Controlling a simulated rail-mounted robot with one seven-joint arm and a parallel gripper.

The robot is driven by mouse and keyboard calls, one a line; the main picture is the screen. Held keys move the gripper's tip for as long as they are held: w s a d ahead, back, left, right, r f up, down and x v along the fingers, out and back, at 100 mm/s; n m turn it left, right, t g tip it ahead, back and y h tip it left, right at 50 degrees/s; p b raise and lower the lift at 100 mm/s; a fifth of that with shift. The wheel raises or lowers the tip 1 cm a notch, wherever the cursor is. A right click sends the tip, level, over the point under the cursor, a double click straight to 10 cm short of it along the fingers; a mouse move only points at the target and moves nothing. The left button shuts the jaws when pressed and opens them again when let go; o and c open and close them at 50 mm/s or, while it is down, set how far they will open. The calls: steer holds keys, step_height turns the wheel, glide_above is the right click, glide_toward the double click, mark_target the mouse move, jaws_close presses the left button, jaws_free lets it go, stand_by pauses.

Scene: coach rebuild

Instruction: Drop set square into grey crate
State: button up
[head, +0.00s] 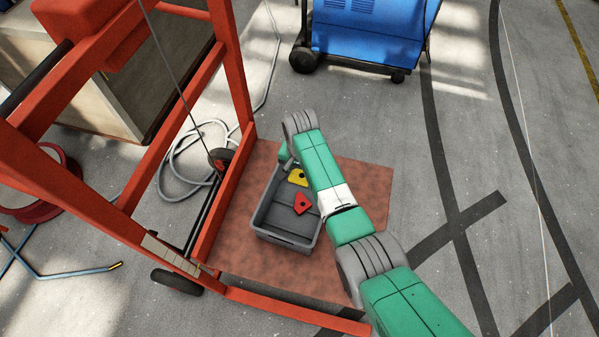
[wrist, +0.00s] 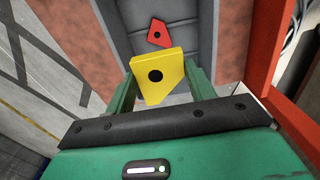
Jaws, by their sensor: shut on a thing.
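A yellow set square (wrist: 158,78), a flat plate with a dark round hole, is gripped between the two green fingers of my gripper (wrist: 160,74). It also shows in the head view (head: 298,177), over the far part of the grey crate (head: 284,240). My gripper is shut on it, and my arm largely hides the fingers in the head view. A similar red set square (head: 302,203) lies inside the open crate. The red one also shows in the wrist view (wrist: 159,33), beyond the yellow one. The yellow one's exact height above the crate floor is unclear.
The crate stands on a reddish-brown board (head: 365,185). A red metal frame (head: 230,75) rises close on the left, with a pale hose (head: 180,165) behind it. A blue wheeled machine (head: 370,30) stands at the back. The floor on the right is clear.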

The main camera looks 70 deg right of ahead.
step_height(320, 180, down, 5)
steer(key=b, duration=0.4)
steer(key=o, duration=1.1)
step_height(320, 180, up, 8)
steer(key=p, duration=0.3)
